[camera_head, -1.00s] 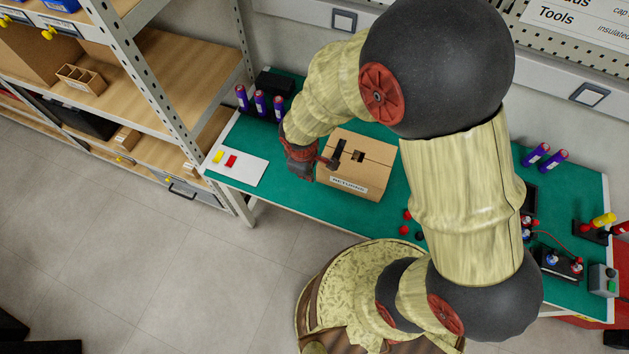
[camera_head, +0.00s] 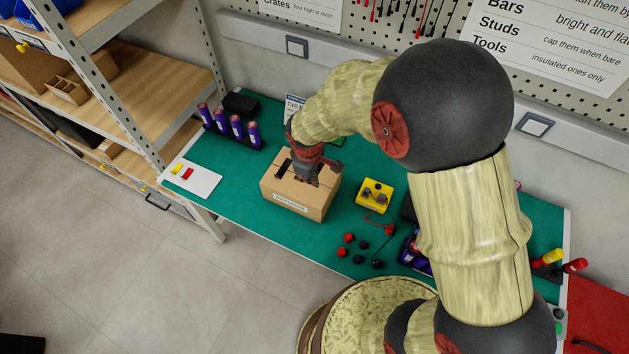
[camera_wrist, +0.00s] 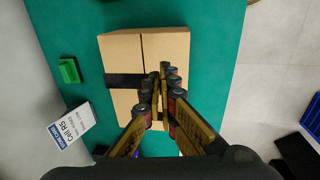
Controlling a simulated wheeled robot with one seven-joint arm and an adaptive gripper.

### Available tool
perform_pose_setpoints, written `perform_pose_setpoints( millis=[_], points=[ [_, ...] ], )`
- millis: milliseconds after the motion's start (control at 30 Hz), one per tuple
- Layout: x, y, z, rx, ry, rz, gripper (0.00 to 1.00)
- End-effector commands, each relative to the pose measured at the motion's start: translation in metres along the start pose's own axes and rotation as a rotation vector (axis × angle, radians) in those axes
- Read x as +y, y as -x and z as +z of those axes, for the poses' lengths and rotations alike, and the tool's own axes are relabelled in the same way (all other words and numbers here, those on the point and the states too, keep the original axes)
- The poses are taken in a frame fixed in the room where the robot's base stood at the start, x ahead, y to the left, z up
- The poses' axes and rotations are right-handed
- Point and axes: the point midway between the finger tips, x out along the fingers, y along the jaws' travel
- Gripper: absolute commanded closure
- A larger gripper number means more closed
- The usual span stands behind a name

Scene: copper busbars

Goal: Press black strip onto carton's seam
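The brown carton (camera_head: 310,203) stands on the green bench top with a label on its front; it also shows in the wrist view (camera_wrist: 120,50). Its seam runs up and down there. A black strip (camera_wrist: 124,80) lies across the carton top and reaches the seam; its end near the fingers is partly hidden. The strip shows left of my gripper in the head view (camera_head: 283,170). My gripper (camera_wrist: 166,68) is over the carton top, right of the seam in the wrist view, pointing down. Its fingertips are together, with nothing visible between them. Contact with the carton cannot be told.
A white card (camera_head: 192,180) with yellow and red pieces lies at left. Purple cylinders (camera_head: 237,127) stand in a row behind it. A yellow box (camera_head: 374,195) with a red lead, and red and black caps, lie right of the carton. A green block (camera_wrist: 69,71) is beside the carton.

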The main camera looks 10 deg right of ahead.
Motion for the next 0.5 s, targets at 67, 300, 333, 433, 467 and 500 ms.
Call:
perform_pose_setpoints(
  millis=[67, 300, 333, 433, 467, 500],
  points=[
    [0.0011, 0.0012, -0.0013, 0.000, 0.003, 0.000, 1.00],
    [0.0002, 0.0025, 0.0003, -0.010, 0.018, -0.008, 1.00],
    [0.0000, 0.0024, 0.0007, -0.012, 0.020, -0.009, 1.00],
    [-0.0005, 0.0013, 0.0013, -0.013, 0.026, -0.010, 1.00],
    [-0.0006, 0.0005, 0.0013, -0.013, 0.027, -0.010, 1.00],
    [-0.0008, -0.0009, 0.0013, -0.013, 0.028, -0.010, 1.00]
  ],
)
